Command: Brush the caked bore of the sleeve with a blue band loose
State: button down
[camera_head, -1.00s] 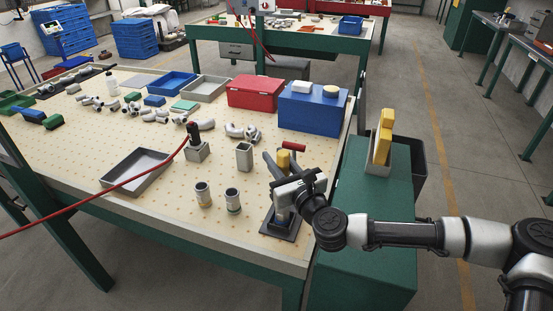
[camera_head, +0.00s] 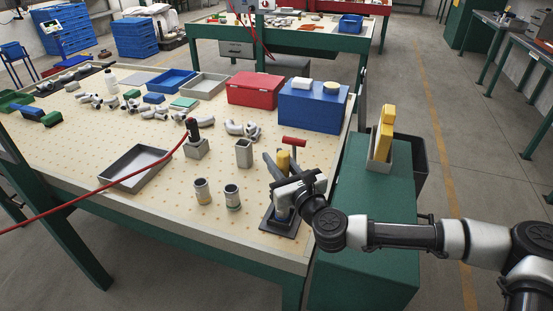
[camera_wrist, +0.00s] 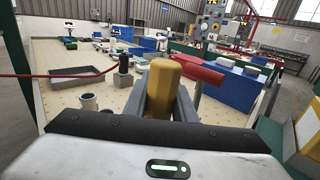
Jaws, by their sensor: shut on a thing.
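My gripper (camera_head: 283,184) is shut on a yellow brush handle (camera_wrist: 163,88), which stands upright between its fingers. The handle also shows above the fingers in the head view (camera_head: 284,160). It is held over a clamp fixture with a dark base plate (camera_head: 277,224) and a red handle (camera_head: 294,141); the red handle also shows in the wrist view (camera_wrist: 199,70). A grey cylindrical part (camera_head: 283,212) is partly visible in the fixture under my gripper; its bore and the bristles are hidden. Two sleeves stand left of it, a plain one (camera_head: 202,191) and one with a dark band (camera_head: 233,197) whose colour I cannot tell.
Red (camera_head: 254,89) and blue (camera_head: 312,106) boxes stand behind. A holder with yellow pieces (camera_head: 382,140) is at right.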

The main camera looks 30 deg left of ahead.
jog(key=shift+r, duration=0.2)
jog(key=shift+r+p, duration=0.7)
jog(key=shift+r, duration=0.3)
jog(key=shift+r+p, duration=2.15)
jog(key=shift+r, duration=0.65)
jog(key=shift+d, duration=0.1)
